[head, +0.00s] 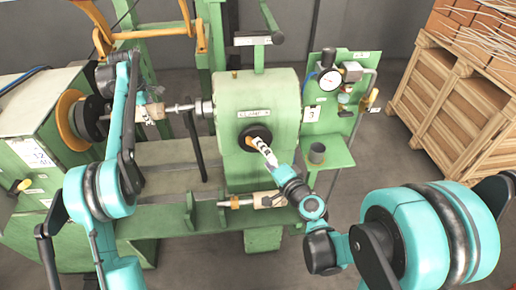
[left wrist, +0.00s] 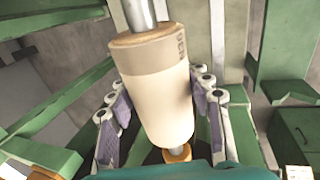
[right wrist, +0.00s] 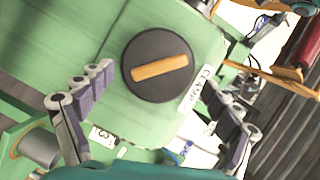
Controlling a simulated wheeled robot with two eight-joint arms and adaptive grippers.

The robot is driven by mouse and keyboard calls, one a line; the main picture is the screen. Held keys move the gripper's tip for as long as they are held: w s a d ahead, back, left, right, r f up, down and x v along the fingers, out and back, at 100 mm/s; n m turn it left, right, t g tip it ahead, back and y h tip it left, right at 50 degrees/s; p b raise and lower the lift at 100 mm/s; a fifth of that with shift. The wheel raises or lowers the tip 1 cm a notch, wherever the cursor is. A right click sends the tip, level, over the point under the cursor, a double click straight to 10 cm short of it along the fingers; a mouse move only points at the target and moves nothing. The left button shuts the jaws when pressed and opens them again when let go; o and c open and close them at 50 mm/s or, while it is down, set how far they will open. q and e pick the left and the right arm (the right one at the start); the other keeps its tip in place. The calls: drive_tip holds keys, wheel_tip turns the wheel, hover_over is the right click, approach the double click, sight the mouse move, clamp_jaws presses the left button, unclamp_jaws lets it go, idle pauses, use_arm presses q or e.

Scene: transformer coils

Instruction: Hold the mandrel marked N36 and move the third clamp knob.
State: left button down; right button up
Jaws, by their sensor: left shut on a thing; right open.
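The mandrel (left wrist: 155,85) is a cream cylinder with a tan band and wooden end rings on a metal shaft. Its dark mark is turned sideways and only partly legible. My left gripper (head: 146,108) is shut on this mandrel, with a finger pad on each side in the left wrist view. The clamp knob (right wrist: 158,65) is a black disc with an orange-brown grip bar, slightly tilted in the right wrist view. In the head view the knob (head: 250,133) sits on the green housing's front. My right gripper (head: 263,150) is open in front of it, fingers spread on either side.
The green housing (head: 230,95) carries a partly legible clamp label. A second cream roll (head: 262,199) lies on the lower rack. A gauge panel (head: 335,110) stands right of the housing, and a wooden crate (head: 450,105) farther right. An orange-rimmed wheel (head: 72,117) is at left.

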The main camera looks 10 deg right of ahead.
drive_tip(key=v, duration=0.8)
drive_tip(key=shift+a, duration=0.15)
drive_tip(key=n+g+h, duration=0.1)
drive_tip(key=n+h, duration=0.1)
drive_tip(key=n, duration=0.3)
approach(246, 137)
drive_tip(key=w+f, duration=0.4)
drive_tip(key=w, duration=0.2)
drive_tip(key=shift+w+d+f, duration=0.25)
drive_tip(key=shift+d+f, duration=0.1)
drive_tip(key=shift+d, duration=0.05)
drive_tip(key=c, duration=1.2)
